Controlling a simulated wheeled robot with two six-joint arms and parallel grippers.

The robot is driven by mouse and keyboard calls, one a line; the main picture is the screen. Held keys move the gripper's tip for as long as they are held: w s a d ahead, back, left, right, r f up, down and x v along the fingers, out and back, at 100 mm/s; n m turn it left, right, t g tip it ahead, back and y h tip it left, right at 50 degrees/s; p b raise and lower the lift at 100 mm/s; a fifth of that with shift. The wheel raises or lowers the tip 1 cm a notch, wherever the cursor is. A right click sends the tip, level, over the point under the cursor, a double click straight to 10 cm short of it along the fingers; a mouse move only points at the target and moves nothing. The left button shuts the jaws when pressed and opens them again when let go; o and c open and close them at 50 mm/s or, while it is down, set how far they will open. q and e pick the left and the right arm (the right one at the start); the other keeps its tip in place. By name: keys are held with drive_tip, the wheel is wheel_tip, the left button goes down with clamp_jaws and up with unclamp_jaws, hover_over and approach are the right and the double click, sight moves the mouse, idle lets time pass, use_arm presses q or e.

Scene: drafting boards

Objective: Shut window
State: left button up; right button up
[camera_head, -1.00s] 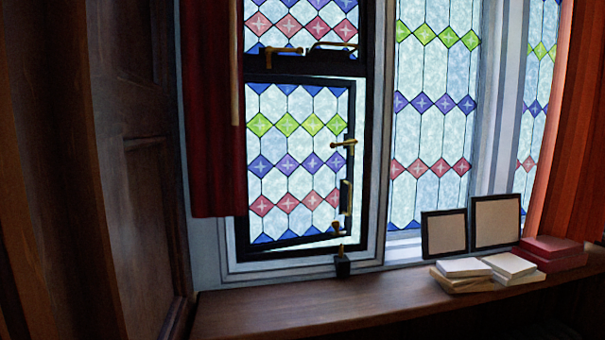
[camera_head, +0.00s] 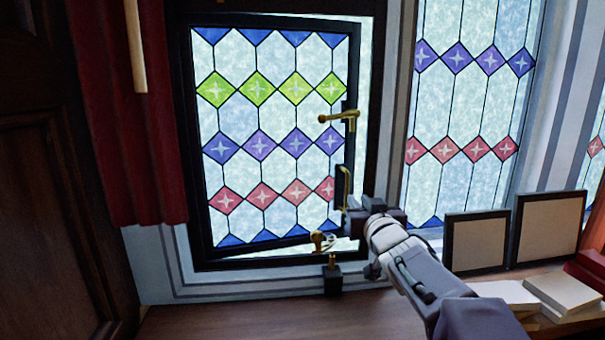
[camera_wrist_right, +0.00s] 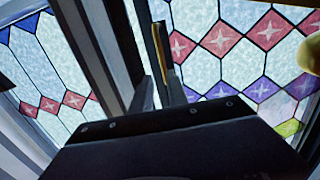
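The stained-glass window (camera_head: 270,120) is a dark-framed casement with green, purple and red diamonds. It stands ajar: a bright gap shows along its right side, and its lower edge slants away from the outer frame. A brass lever handle (camera_head: 340,117) is on its right stile, with a brass pull (camera_head: 345,187) on a dark plate below. My right gripper (camera_head: 352,215) is at the lower right of the window, close beside the pull. The pull also shows in the right wrist view (camera_wrist_right: 165,50). I cannot tell contact or finger opening. My left gripper is out of view.
A brass stay (camera_head: 320,241) and a small dark block with a brass pin (camera_head: 332,278) are at the window's bottom. A red curtain (camera_head: 125,120) hangs left. Picture frames (camera_head: 477,241) and pale books (camera_head: 565,292) stand right on the wooden sill (camera_head: 230,325).

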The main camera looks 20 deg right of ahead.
sight(348, 184)
drive_tip(key=x, duration=0.2)
drive_tip(key=r+p+x, duration=0.1)
drive_tip(key=x, duration=0.5)
drive_tip(key=shift+w+a+r+p, duration=0.15)
drive_tip(key=shift+w+r+p, duration=0.2)
drive_tip(key=shift+p, duration=0.05)
drive_tip(key=shift+s+a+r, duration=0.2)
drive_tip(key=shift+s+a, duration=0.05)
drive_tip(key=shift+s, duration=0.05)
clamp_jaws()
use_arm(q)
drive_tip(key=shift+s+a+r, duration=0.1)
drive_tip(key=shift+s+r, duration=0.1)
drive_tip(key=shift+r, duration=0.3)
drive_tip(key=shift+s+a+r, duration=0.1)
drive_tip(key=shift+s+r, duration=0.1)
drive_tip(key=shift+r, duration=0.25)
use_arm(e)
drive_tip(key=shift+w+d+f, duration=0.1)
drive_tip(key=shift+d+f, duration=0.05)
drive_tip(key=shift+f, duration=0.1)
